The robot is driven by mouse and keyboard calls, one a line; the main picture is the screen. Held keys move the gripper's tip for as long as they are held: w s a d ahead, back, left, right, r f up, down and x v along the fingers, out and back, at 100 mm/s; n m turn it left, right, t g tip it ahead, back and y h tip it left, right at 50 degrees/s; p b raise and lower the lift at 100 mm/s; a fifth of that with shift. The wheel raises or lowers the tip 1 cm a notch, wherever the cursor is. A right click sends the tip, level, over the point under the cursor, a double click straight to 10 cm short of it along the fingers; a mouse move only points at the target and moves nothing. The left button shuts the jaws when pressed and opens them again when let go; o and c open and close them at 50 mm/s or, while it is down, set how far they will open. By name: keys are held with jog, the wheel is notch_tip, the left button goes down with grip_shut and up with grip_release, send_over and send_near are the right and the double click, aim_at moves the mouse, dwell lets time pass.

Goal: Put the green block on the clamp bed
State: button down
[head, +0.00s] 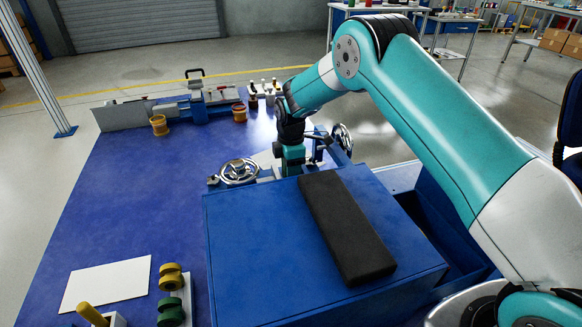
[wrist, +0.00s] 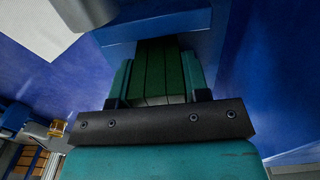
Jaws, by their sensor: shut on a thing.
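My gripper (head: 291,152) points down beside a blue device with metal handwheels, just behind the blue box. In the wrist view my gripper (wrist: 158,85) is shut on the green block (wrist: 160,68), a dark green ribbed piece between the two teal fingers. The block's far end is close to a blue part (wrist: 150,22); I cannot tell whether they touch. The clamp bed is not clearly visible; the handwheel device (head: 238,172) is partly hidden by my arm and the box.
A blue box (head: 260,250) with a black pad (head: 345,230) on top stands in front of the device. A white sheet (head: 105,284) and green and yellow rollers (head: 171,312) lie front left. The left middle table is clear.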

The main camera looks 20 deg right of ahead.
jog(key=shift+f, duration=0.45)
jog(key=shift+f, duration=0.1)
jog(key=c, duration=0.6)
grip_release()
jog(key=shift+f, duration=0.1)
